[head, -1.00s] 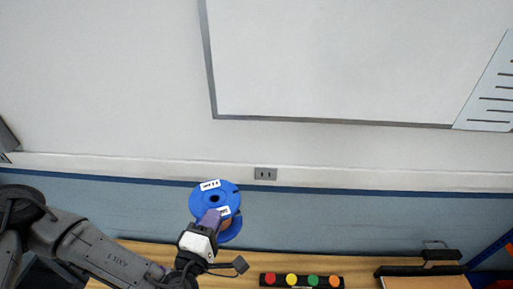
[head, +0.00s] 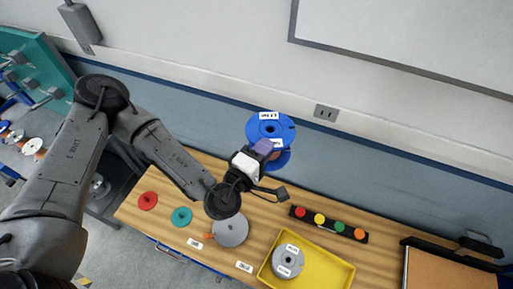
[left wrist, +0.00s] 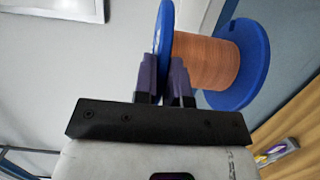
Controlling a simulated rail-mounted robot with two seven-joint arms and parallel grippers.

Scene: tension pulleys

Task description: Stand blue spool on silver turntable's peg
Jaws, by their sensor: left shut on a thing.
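The blue spool (head: 285,128) has two blue flanges and copper-coloured winding, seen clearly in the left wrist view (left wrist: 212,60). My left gripper (head: 263,148) is shut on the spool by its near flange, with purple fingers (left wrist: 168,78) reaching up to it. The spool is held in the air above the back of the wooden bench, one flange facing up in the head view. The silver turntable (head: 232,232) is a grey disc on the bench, below and left of the spool in the picture. My arm partly covers it, and its peg is not clear. My right gripper is out of view.
A red disc (head: 148,201) and a teal disc (head: 181,217) lie left on the bench. A yellow tray (head: 335,268) holds a grey spool (head: 288,262). A strip of coloured buttons (head: 329,225) lies behind it. A cork board (head: 440,272) stands right. The wall is close behind.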

